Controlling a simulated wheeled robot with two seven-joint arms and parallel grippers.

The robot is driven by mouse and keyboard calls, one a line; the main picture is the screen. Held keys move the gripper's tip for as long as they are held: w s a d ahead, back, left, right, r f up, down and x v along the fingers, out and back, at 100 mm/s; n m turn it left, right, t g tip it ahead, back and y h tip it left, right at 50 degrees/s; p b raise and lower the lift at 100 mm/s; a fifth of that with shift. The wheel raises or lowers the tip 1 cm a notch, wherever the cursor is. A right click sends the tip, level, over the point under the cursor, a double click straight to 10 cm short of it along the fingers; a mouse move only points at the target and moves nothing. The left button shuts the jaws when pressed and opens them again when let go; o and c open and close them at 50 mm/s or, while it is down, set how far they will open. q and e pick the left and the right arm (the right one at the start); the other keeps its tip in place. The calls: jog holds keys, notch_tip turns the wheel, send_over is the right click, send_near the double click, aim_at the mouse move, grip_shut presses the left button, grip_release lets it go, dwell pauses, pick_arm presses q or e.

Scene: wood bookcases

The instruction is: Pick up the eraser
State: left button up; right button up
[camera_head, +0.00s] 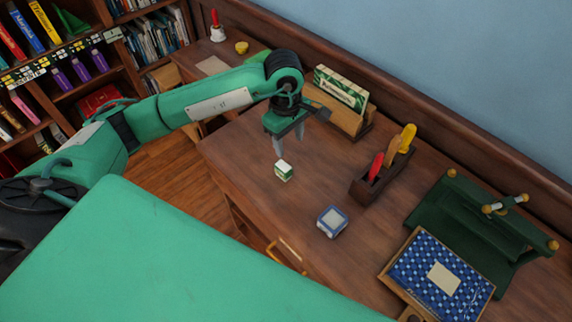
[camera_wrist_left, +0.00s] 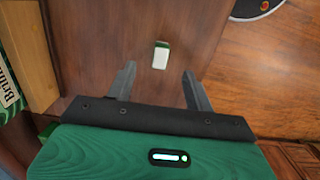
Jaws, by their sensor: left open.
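The eraser is most likely the small white block with a green sleeve (camera_head: 284,171) on the wooden desk. It also shows in the left wrist view (camera_wrist_left: 160,55), just beyond and between the fingertips. My left gripper (camera_head: 288,143) is above and a little behind it in the head view, pointing down, open and empty. In the left wrist view its two fingers (camera_wrist_left: 158,75) are spread apart with bare desk between them. My right gripper is not in view.
A blue-and-white square item (camera_head: 332,221) lies nearby on the desk (camera_head: 300,205). A wooden holder with coloured handles (camera_head: 383,172), a box in a wooden stand (camera_head: 340,95), a green press-like stand (camera_head: 480,225) and a blue patterned book (camera_head: 440,275) stand around. The desk's left front is clear.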

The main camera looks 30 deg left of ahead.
aim_at(283, 165)
pick_arm(q)
jog(key=shift+y, duration=0.4)
jog(key=f, duration=0.2)
jog(key=a+f+p, duration=0.1)
jog(key=f, duration=0.2)
jog(key=f+p, duration=0.1)
jog(key=f, duration=0.1)
jog(key=shift+w+a+f, duration=0.15)
jog(key=shift+a+f, duration=0.2)
jog(key=shift+f, duration=0.05)
jog(key=shift+f+p, duration=0.35)
jog(key=shift+f, duration=0.15)
notch_tip(283, 165, down, 3)
jog(key=shift+f+p, duration=0.15)
jog(key=shift+p, duration=0.65)
jog(key=shift+f, duration=0.6)
jog(key=c, duration=1.1)
jog(key=shift+r, duration=0.1)
